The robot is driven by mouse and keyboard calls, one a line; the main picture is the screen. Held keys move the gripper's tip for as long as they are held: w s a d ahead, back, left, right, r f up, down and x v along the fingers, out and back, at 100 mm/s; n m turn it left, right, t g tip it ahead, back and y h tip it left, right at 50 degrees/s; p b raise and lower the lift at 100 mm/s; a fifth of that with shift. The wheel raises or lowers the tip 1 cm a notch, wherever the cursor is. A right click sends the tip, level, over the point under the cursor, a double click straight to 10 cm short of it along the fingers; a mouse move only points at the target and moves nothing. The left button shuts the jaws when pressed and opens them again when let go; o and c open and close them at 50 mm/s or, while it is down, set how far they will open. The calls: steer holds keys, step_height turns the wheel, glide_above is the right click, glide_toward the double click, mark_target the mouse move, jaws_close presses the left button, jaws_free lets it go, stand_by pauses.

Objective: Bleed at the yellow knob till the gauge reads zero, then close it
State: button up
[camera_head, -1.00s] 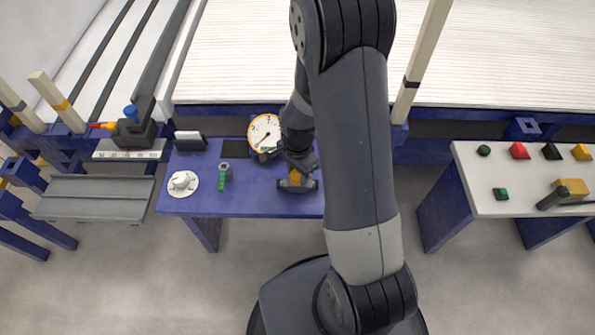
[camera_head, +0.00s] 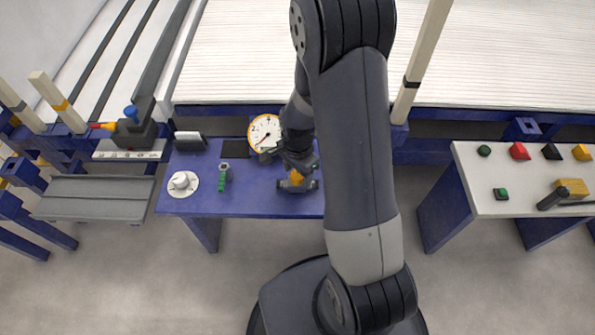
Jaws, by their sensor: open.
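The round gauge (camera_head: 264,134) has a white face and a yellow rim and stands at the back of the blue table. The yellow knob (camera_head: 297,176) sits on a grey valve body (camera_head: 299,186) to the right of and in front of the gauge. My gripper (camera_head: 296,168) is open just above and behind the knob, partly hiding it. I cannot tell whether the fingers touch the knob.
On the blue table (camera_head: 250,200) stand a white dial (camera_head: 181,182) and a green-handled part (camera_head: 224,177), left of the valve. A white table (camera_head: 520,200) with coloured buttons is on the right. My arm hides the blue table's right part.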

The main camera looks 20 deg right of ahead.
mark_target(297, 174)
step_height(297, 174, up, 11)
steer(key=p, duration=0.2)
steer(key=shift+f, duration=0.25)
step_height(297, 174, down, 11)
steer(key=shift+r+b, duration=0.1)
steer(key=shift+b, duration=1)
steer(key=shift+r, duration=0.1)
